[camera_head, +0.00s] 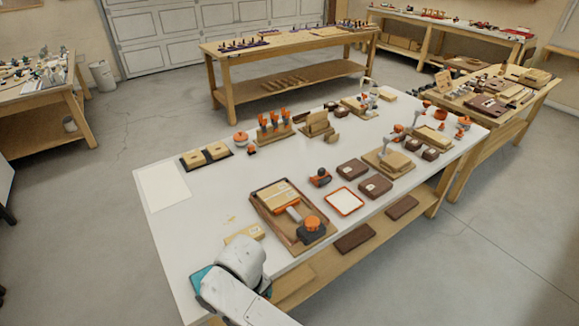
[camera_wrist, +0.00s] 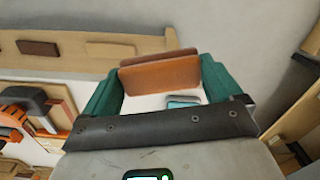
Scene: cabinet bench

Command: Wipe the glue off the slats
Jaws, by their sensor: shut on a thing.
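My gripper (camera_wrist: 160,85) has teal fingers, shut on a flat orange-brown block (camera_wrist: 160,72) with a darker upper edge. In the head view, my white wrist covers most of the gripper at the near left corner of the bench, and the held block cannot be made out there. A pale wooden slat piece (camera_head: 243,234) lies on the bench just beyond my wrist. Light slats (camera_head: 272,195) lie in a brown wooden tray (camera_head: 262,217) to the right. Glue is too small to tell; small yellowish marks (camera_head: 231,218) show on the white top.
The tray also holds an orange-and-black object (camera_head: 311,228). An orange-rimmed white tray (camera_head: 344,202) and brown blocks (camera_head: 375,186) stand farther right. A white sheet (camera_head: 163,187) lies at the left end. The white top (camera_head: 200,220) is mostly clear between sheet and tray.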

